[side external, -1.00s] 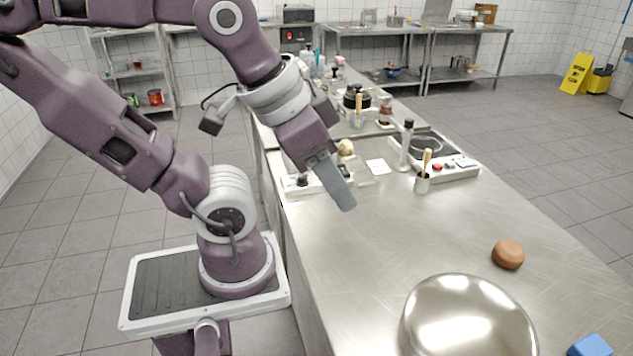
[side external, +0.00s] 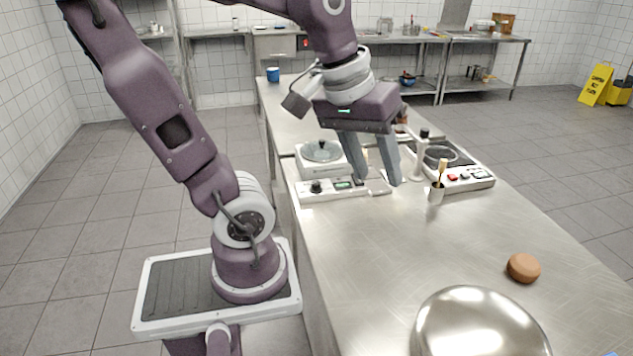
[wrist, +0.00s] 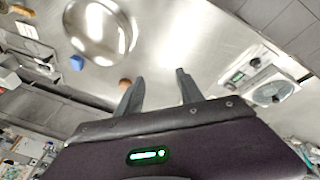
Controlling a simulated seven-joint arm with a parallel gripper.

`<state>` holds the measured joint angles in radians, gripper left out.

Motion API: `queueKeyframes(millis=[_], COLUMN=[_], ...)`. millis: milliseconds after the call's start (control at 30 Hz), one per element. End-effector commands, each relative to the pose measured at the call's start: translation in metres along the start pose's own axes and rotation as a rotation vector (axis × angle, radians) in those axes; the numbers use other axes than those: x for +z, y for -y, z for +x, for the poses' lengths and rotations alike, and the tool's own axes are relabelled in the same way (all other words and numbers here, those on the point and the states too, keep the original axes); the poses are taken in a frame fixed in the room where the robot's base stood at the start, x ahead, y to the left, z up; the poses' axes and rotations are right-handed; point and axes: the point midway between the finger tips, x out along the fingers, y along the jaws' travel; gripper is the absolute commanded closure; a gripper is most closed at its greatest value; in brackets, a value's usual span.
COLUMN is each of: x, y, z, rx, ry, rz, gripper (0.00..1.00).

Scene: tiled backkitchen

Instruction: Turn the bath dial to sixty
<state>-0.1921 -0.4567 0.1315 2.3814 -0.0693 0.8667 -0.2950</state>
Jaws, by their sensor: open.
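The bath is a white unit with a glass-lidded round top (side external: 322,151). Its white front panel (side external: 340,194) carries a black dial (side external: 316,187) and a small green-lit display (side external: 343,185). The dial's setting is too small to read. In the wrist view the bath (wrist: 268,86) lies to the right, with its panel (wrist: 240,68) toward the upper left of it. My gripper (side external: 373,180) is open and empty, above the counter to the right of the dial and apart from it. In the wrist view both fingers (wrist: 159,79) point over bare steel.
A white cooktop (side external: 464,177) with red buttons stands to the right. A small utensil cup (side external: 436,195) and a tall grinder-like object (side external: 421,155) stand near my fingers. The middle counter is clear.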

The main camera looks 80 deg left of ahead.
Motion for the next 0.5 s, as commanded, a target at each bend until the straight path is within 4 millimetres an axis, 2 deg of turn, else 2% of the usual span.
queueKeyframes(millis=[33, 67, 100, 167, 200, 300, 333, 400, 500], x=[-0.034, -0.054, -0.078, -0.104, -0.115, -0.123, -0.122, -0.120, -0.117], y=[0.021, 0.038, 0.064, 0.111, 0.143, 0.213, 0.229, 0.254, 0.267], z=[0.017, 0.028, 0.042, 0.063, 0.076, 0.099, 0.103, 0.110, 0.118], rx=[-0.048, -0.077, -0.119, -0.190, -0.237, -0.343, -0.368, -0.408, -0.429], ry=[0.043, 0.057, 0.069, 0.070, 0.062, 0.029, 0.019, -0.001, -0.012], rz=[-0.283, -0.470, -0.711, -1.046, -1.244, -1.619, -1.698, -1.822, -1.887], gripper=[0.56, 0.56, 0.56, 0.56, 0.56, 0.56, 0.56, 0.56, 0.56])
